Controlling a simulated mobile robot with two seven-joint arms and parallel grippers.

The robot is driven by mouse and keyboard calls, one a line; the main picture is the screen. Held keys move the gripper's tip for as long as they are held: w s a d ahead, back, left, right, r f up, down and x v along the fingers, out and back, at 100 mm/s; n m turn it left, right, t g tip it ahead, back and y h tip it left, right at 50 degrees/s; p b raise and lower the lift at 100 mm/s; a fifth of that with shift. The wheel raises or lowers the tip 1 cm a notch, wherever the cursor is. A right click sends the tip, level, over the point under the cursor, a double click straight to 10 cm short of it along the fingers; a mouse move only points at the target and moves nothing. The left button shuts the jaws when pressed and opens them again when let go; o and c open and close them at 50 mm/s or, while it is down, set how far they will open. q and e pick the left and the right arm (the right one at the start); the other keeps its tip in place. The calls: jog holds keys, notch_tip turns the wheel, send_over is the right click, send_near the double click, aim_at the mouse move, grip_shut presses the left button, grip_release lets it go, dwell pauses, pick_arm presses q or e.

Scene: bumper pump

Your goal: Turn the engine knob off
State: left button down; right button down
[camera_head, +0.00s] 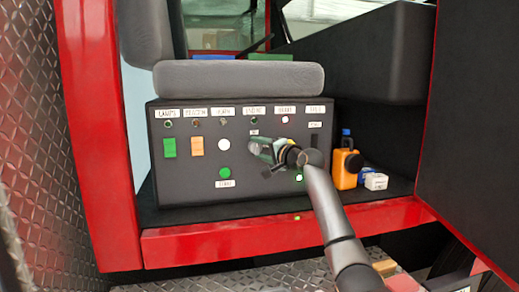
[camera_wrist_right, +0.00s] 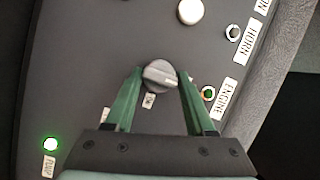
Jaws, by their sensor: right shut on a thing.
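The engine knob (camera_wrist_right: 160,75) is a grey round knob with a pale pointer line, set in the dark panel near an ENGINE label (camera_wrist_right: 227,100). A small ON label (camera_wrist_right: 149,100) sits beside it. My right gripper (camera_wrist_right: 160,82) has its two green fingers on either side of the knob and is shut on it. In the head view my right gripper (camera_head: 262,148) reaches the control panel (camera_head: 190,195) from the lower right and hides the knob. My left gripper is not in view.
The panel carries a green switch (camera_head: 169,147), an orange switch (camera_head: 197,146), a white button (camera_head: 224,144) and a green button (camera_head: 225,173). A green lamp (camera_wrist_right: 50,143) is lit. An orange bottle (camera_head: 346,168) and a small white box (camera_head: 376,181) stand right of the panel.

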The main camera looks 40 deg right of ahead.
jog(key=shift+f, duration=0.4)
jog(key=c, duration=0.7)
grip_release()
jog(key=o, duration=0.4)
jog(key=shift+r, duration=0.15)
jog(key=shift+c, duration=0.2)
jog(key=shift+r, duration=0.1)
jog(key=s+a+b, duration=0.1)
jog(key=s+b, duration=0.3)
jog(key=s, duration=0.8)
jog(key=shift+s+a+r+b, duration=0.15)
jog(key=shift+a+r+b, duration=0.1)
jog(key=shift+a+b, duration=0.05)
